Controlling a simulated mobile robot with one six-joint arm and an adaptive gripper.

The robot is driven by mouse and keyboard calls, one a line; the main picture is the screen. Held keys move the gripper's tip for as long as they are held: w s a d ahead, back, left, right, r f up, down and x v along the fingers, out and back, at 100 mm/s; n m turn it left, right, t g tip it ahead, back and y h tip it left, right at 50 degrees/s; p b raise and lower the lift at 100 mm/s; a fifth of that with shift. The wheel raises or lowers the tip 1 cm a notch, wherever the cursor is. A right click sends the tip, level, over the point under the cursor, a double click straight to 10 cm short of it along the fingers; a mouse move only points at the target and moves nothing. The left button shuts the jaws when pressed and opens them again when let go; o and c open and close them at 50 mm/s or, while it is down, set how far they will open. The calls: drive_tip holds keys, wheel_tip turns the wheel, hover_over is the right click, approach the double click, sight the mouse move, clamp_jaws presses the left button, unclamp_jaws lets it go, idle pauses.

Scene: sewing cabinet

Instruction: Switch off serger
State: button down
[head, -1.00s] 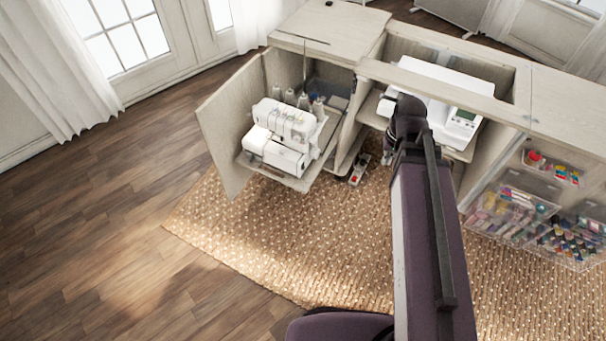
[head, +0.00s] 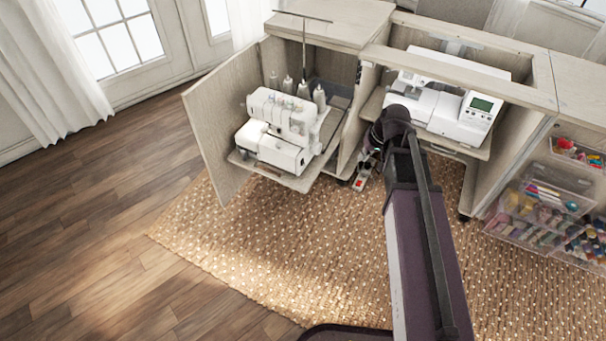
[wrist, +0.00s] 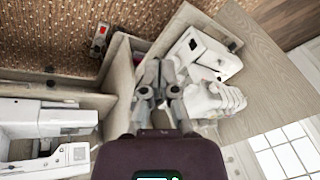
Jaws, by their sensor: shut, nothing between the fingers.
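The white serger (head: 280,130) sits on a pull-out shelf in the open left bay of the cabinet, with several thread cones behind it. In the wrist view the serger (wrist: 204,62) is right of my gripper (wrist: 158,78), which partly overlaps it in the picture. My gripper is shut and empty. In the head view my gripper (head: 368,158) hangs to the right of the serger, in front of the cabinet and partly hidden by my arm. It looks apart from the serger. I cannot make out the serger's power switch.
A white sewing machine (head: 440,108) stands in the right bay. The open cabinet door (head: 218,132) flanks the serger on the left. Clear drawers (head: 545,205) hold supplies at right. Floor in front is open.

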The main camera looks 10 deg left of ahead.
drive_tip(key=w+a+f+y+b, duration=0.1)
drive_tip(key=w+a+f+b, duration=0.2)
drive_tip(key=f+b, duration=0.4)
drive_tip(key=w+a+f+n+t+y+b, duration=0.1)
drive_tip(key=w+a+f+b, duration=0.2)
drive_tip(key=f+b, duration=0.5)
drive_tip(key=w+a+f+n+y+b, duration=0.1)
drive_tip(key=w+a+f+b, duration=0.2)
drive_tip(key=w+f+b, duration=0.2)
wheel_tip(320, 180, down, 3)
drive_tip(key=b, duration=0.4)
drive_tip(key=shift+w+r+t, duration=0.2)
drive_tip(key=shift+w+t, duration=0.05)
drive_tip(key=shift+t, duration=0.05)
drive_tip(key=shift+w+a, duration=0.1)
drive_tip(key=shift+a, duration=0.05)
drive_tip(key=shift+w+a+f+b, duration=0.15)
drive_tip(key=shift+w+a, duration=0.35)
drive_tip(key=shift+a, duration=0.8)
drive_tip(key=shift+w+a+f+b, duration=0.2)
drive_tip(key=shift+w+a, duration=0.25)
drive_tip(key=shift+a, duration=0.85)
drive_tip(key=shift+w+a+f+b, duration=0.15)
drive_tip(key=shift+w+a, duration=0.35)
drive_tip(key=shift+a, duration=0.8)
drive_tip(key=shift+w+a+f, duration=0.1)
drive_tip(key=shift+w+a, duration=0.15)
drive_tip(key=shift+a, duration=0.4)
drive_tip(key=shift+s+d, duration=0.1)
drive_tip(key=shift+d, duration=0.05)
